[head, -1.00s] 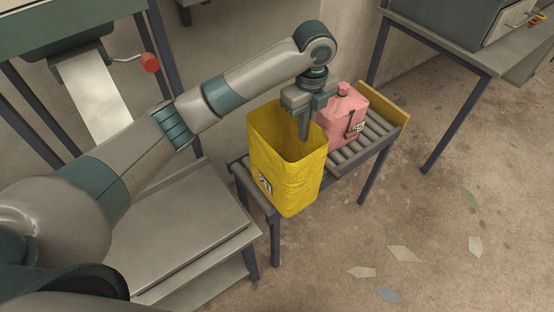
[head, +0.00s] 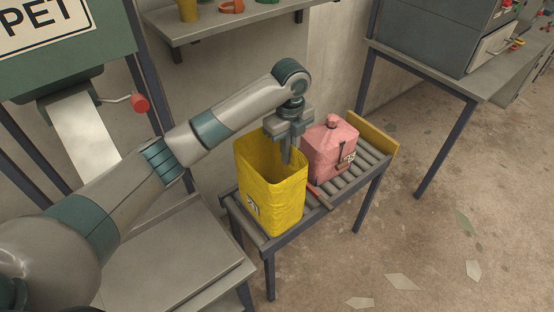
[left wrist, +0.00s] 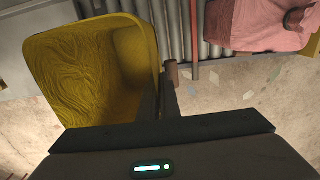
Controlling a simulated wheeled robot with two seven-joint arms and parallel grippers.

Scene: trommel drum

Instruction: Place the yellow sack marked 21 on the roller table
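The open-topped yellow sack (head: 270,203), with a white label reading 21, is upright at the left end of the roller table (head: 338,188). Its bottom appears to be on or just above the rollers; I cannot tell if it bears on them. My left gripper (head: 287,160) points down at the sack's right rim, one finger showing at the mouth. In the left wrist view the fingers (left wrist: 160,98) are close together with the wall of the yellow sack (left wrist: 95,60) between them. The sack looks empty where I see inside. My right gripper is not in view.
A yellow end board (head: 376,134) closes the far end. A grey bench (head: 175,255) is close on the left. A shelf (head: 220,24) hangs behind.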

